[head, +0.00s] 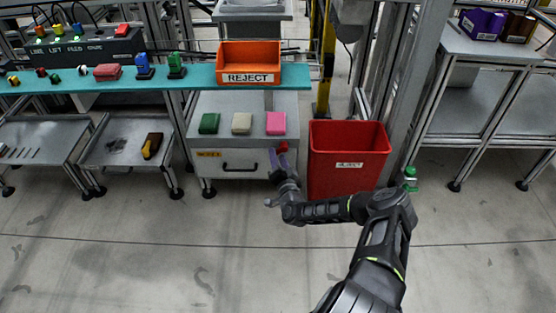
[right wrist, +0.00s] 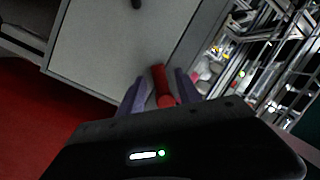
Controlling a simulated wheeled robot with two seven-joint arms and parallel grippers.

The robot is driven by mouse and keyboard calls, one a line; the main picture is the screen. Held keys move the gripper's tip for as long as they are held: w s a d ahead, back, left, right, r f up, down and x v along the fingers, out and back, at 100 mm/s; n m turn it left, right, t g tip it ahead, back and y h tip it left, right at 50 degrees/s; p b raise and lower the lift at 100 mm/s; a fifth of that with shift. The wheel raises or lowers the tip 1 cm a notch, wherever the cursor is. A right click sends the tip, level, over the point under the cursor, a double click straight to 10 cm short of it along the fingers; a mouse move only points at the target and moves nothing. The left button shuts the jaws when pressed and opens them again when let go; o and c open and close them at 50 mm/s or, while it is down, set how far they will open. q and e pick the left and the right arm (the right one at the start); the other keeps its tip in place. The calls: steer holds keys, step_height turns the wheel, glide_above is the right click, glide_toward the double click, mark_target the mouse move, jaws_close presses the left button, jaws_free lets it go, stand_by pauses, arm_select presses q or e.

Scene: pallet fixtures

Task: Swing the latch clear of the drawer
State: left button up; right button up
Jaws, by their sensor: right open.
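The drawer (head: 232,168) is a light grey front with a dark handle in the cabinet under the teal shelf; its front also shows in the right wrist view (right wrist: 115,50). A red latch piece (head: 283,147) sits at the drawer's upper right. In the right wrist view the latch (right wrist: 159,80) is a red cylinder at the drawer's edge. My right gripper (head: 279,160) has purple fingers and is open. In the right wrist view its fingers (right wrist: 159,84) stand on either side of the latch; I cannot tell whether they touch it. My left gripper is not in view.
A red bin (head: 348,140) stands close to the right of the drawer. Green, cream and pink blocks (head: 241,123) lie on the cabinet top. An orange REJECT bin (head: 249,55) sits on the teal shelf (head: 200,78) above. The floor in front is clear.

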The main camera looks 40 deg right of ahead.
steer(key=shift+w, duration=0.1)
steer(key=shift+c, duration=0.4)
jaws_close()
